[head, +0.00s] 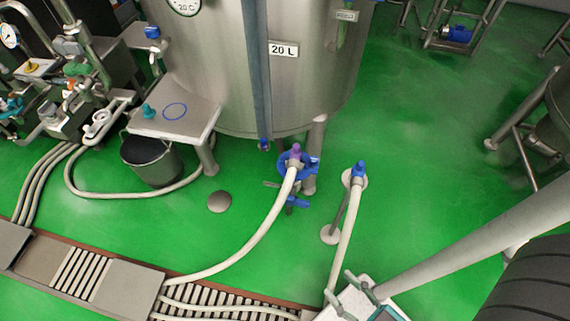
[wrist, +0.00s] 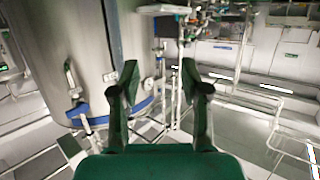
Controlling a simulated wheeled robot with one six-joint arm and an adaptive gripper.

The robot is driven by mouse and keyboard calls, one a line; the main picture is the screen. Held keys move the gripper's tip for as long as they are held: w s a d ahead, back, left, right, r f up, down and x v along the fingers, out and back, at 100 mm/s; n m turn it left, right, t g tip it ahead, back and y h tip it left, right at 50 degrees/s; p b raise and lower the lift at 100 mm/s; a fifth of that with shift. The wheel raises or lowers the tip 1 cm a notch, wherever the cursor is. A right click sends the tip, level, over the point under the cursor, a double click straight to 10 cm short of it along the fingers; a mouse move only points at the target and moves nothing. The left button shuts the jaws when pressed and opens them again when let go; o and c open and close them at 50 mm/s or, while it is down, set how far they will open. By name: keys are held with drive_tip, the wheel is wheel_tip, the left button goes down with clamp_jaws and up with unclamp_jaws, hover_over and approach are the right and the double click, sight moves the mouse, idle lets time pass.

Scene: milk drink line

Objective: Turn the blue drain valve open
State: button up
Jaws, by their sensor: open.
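The blue drain valve (head: 297,203) is at the low front outlet of the steel tank (head: 225,75), in the middle of the head view. Blue fittings (head: 286,166) and a purple cap sit just above it, where a white hose joins. Its exact handle angle is too small to judge. My gripper (wrist: 160,80) shows in the wrist view with its two dark green fingers spread and nothing between them. It is apart from the valve. Blue parts (wrist: 76,111) low on a tank show left of the fingers there, but I cannot tell whether they are the valve.
A white hose (head: 250,245) curves from the outlet to the floor drain grate (head: 235,300). A second hose (head: 345,235) hangs from a blue-topped stand right of the valve. A steel side table (head: 190,128) and dark bucket (head: 150,160) stand left. Green floor is open on the right.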

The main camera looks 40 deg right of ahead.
drive_tip(key=w+d+f+g+h, duration=0.1)
drive_tip(key=w+f+g, duration=0.15)
drive_tip(key=f, duration=0.55)
drive_tip(key=w+d+f+g+h, duration=0.1)
drive_tip(key=w+d+f, duration=0.15)
drive_tip(key=f, duration=0.45)
drive_tip(key=n+g+y, duration=0.5)
drive_tip(key=n+g, duration=0.3)
approach(305, 202)
drive_tip(key=x, duration=1)
drive_tip(key=shift+w+f, duration=0.15)
drive_tip(key=shift+f, duration=0.2)
clamp_jaws()
